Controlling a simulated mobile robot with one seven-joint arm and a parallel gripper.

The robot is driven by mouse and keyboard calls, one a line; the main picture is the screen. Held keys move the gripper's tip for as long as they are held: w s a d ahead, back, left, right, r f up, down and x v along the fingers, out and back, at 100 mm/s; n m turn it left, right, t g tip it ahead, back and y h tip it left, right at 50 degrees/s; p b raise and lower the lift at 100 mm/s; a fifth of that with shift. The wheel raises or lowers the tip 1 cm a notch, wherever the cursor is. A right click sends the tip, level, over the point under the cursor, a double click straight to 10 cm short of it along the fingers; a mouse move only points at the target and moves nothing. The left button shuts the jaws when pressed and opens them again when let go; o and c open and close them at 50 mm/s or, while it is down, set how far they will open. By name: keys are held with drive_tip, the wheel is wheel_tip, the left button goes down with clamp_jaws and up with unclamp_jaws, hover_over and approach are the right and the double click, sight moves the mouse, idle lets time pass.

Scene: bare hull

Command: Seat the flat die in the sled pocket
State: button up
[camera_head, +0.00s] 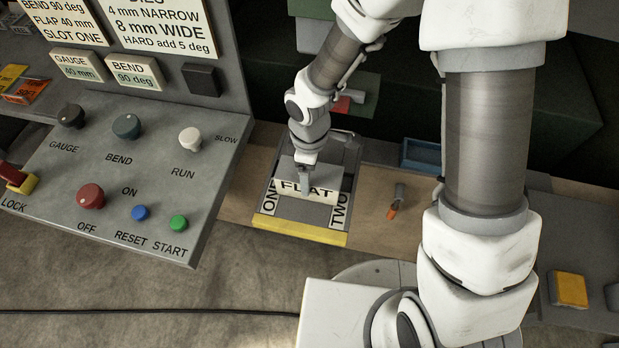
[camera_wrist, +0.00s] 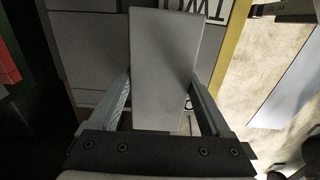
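The flat die (camera_head: 290,187) is a grey block with a pale face marked FLAT. In the head view it is at the sled, between the ONE and TWO labels; a finger covers part of its lettering. My gripper (camera_head: 305,178) is on the die from above. In the wrist view the die (camera_wrist: 165,50) lies between the two fingers (camera_wrist: 160,85), which meet its sides. The sled (camera_head: 300,229) has a yellow front edge. I cannot tell whether the die rests in the pocket or is held just above it; its underside is hidden.
The control panel (camera_head: 110,165) with knobs and buttons stands left of the sled. An orange-tipped lever (camera_head: 396,200) and a blue tray (camera_head: 420,156) are to the right. A yellow pad (camera_head: 570,289) is at the far right.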

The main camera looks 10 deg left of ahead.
clamp_jaws()
drive_tip(key=shift+r, duration=0.1)
idle(0.3)
